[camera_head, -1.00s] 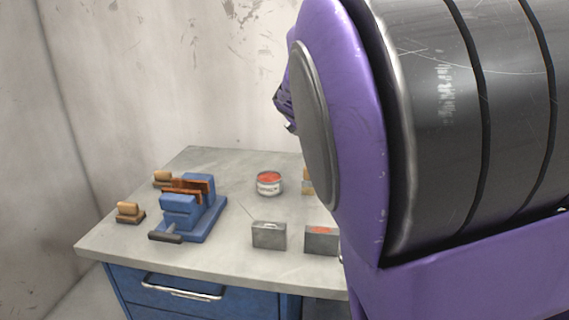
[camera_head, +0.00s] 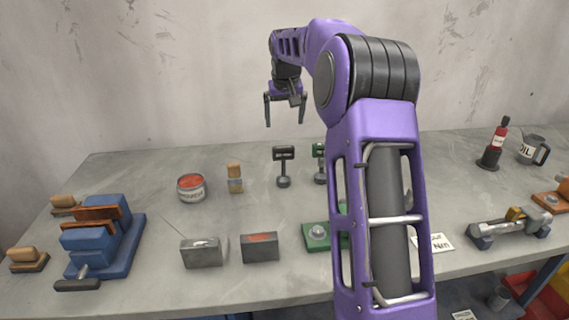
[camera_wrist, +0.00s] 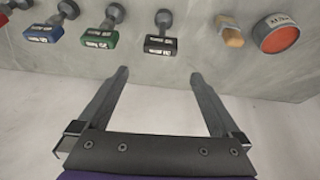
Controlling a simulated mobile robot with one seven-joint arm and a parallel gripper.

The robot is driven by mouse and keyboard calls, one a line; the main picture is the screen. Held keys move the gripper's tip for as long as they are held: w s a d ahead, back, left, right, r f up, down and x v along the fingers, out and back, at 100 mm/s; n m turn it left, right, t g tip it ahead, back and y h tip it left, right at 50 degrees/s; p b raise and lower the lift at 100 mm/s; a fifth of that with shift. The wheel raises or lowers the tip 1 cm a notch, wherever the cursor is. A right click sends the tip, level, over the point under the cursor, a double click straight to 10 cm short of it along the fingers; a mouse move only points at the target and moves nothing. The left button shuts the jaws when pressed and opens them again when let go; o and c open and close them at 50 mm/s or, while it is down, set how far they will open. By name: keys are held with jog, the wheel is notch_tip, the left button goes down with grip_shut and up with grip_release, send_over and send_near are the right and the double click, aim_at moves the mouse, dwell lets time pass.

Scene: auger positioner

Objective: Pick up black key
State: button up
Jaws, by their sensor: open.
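The black key (camera_head: 283,170) stands upright on the grey workbench, with a black rectangular head on a stem and round foot. In the wrist view the black key (camera_wrist: 161,45) is ahead of the fingers, near the upper middle. My gripper (camera_head: 284,121) is open and empty, fingers pointing down, above and apart from the key. In the wrist view my gripper (camera_wrist: 160,74) shows both fingers spread wide with nothing between them. A green key (camera_wrist: 100,38) and a blue key (camera_wrist: 44,32) stand beside the black one; my arm partly hides the green one in the head view.
A wooden-handled brush (camera_head: 235,178) and a red-topped tin (camera_head: 191,187) stand left of the black key. A blue vise (camera_head: 100,235) and two grey boxes are nearer the front. An oil can (camera_head: 532,150) stands far right. The wall (camera_head: 180,60) is close behind the bench.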

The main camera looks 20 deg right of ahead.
aim_at(283, 154)
jog(key=x, duration=1.7)
jog(key=shift+f, duration=0.1)
jog(key=c, duration=1.2)
